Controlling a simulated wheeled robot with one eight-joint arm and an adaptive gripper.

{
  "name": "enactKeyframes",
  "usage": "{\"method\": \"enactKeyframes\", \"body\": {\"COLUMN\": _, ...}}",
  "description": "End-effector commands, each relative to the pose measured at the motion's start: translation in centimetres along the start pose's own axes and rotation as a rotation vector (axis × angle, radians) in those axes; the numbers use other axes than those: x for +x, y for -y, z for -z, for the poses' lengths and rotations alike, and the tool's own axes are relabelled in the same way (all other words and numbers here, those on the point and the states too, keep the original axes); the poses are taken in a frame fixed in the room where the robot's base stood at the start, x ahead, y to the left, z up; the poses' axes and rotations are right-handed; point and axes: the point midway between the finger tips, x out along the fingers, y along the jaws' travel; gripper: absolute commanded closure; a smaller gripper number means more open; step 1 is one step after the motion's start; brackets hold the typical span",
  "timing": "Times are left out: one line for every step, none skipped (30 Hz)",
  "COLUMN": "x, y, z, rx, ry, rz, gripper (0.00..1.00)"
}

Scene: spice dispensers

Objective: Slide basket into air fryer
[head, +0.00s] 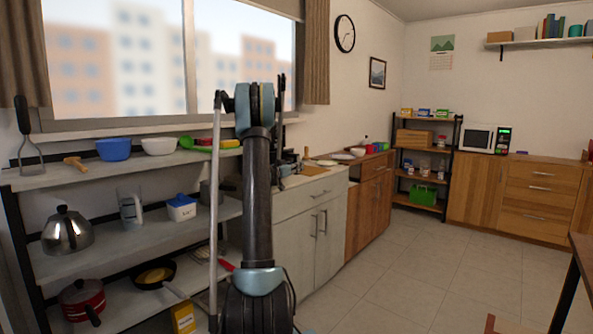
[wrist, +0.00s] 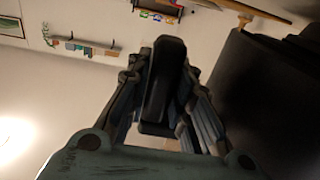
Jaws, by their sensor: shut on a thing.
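In the wrist view my gripper (wrist: 165,100) is shut on a black bar-shaped handle (wrist: 166,75), which looks like the basket's handle. The fingers lie on both sides of it. A large dark, smooth body (wrist: 265,100) fills the right side of the wrist view, close to the fingers. It looks like the air fryer, but only part of it shows. How far the basket sits inside the fryer cannot be told.
A grey shelf (head: 130,258) at left holds a kettle (head: 67,232), a red pot (head: 82,299) and bowls. A white cabinet (head: 310,236) stands behind my arm, with a wooden one (head: 368,215) beyond. A microwave (head: 485,138) sits far right.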

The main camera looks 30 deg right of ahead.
Motion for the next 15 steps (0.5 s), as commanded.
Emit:
{"method": "enactKeyframes", "body": {"x": 0.0, "y": 0.1, "z": 0.0, "rx": 0.001, "ry": 0.0, "rz": 0.0, "gripper": 1.0}}
{"method": "enactKeyframes", "body": {"x": 0.0, "y": 0.2, "z": 0.0, "rx": 0.001, "ry": 0.0, "rz": 0.0, "gripper": 1.0}}
{"method": "enactKeyframes", "body": {"x": 0.0, "y": 0.3, "z": 0.0, "rx": 0.001, "ry": 0.0, "rz": 0.0, "gripper": 1.0}}
{"method": "enactKeyframes", "body": {"x": 0.0, "y": 0.4, "z": 0.0, "rx": 0.001, "ry": 0.0, "rz": 0.0, "gripper": 1.0}}
{"method": "enactKeyframes", "body": {"x": 0.0, "y": 0.4, "z": 0.0, "rx": 0.001, "ry": 0.0, "rz": 0.0, "gripper": 1.0}}
{"method": "enactKeyframes", "body": {"x": 0.0, "y": 0.5, "z": 0.0, "rx": 0.001, "ry": 0.0, "rz": 0.0, "gripper": 1.0}}
{"method": "enactKeyframes", "body": {"x": 0.0, "y": 0.6, "z": 0.0, "rx": 0.001, "ry": 0.0, "rz": 0.0, "gripper": 1.0}}
{"method": "enactKeyframes", "body": {"x": 0.0, "y": 0.7, "z": 0.0, "rx": 0.001, "ry": 0.0, "rz": 0.0, "gripper": 1.0}}
{"method": "enactKeyframes", "body": {"x": 0.0, "y": 0.8, "z": 0.0, "rx": 0.001, "ry": 0.0, "rz": 0.0, "gripper": 1.0}}
{"method": "enactKeyframes", "body": {"x": 0.0, "y": 0.8, "z": 0.0, "rx": 0.001, "ry": 0.0, "rz": 0.0, "gripper": 1.0}}
{"method": "enactKeyframes", "body": {"x": 0.0, "y": 0.9, "z": 0.0, "rx": 0.001, "ry": 0.0, "rz": 0.0, "gripper": 1.0}}
{"method": "enactKeyframes", "body": {"x": 0.0, "y": 1.0, "z": 0.0, "rx": 0.001, "ry": 0.0, "rz": 0.0, "gripper": 1.0}}
{"method": "enactKeyframes", "body": {"x": 0.0, "y": 1.1, "z": 0.0, "rx": 0.001, "ry": 0.0, "rz": 0.0, "gripper": 1.0}}
{"method": "enactKeyframes", "body": {"x": 0.0, "y": 1.1, "z": 0.0, "rx": 0.001, "ry": 0.0, "rz": 0.0, "gripper": 1.0}}
{"method": "enactKeyframes", "body": {"x": 0.0, "y": 1.2, "z": 0.0, "rx": 0.001, "ry": 0.0, "rz": 0.0, "gripper": 1.0}}
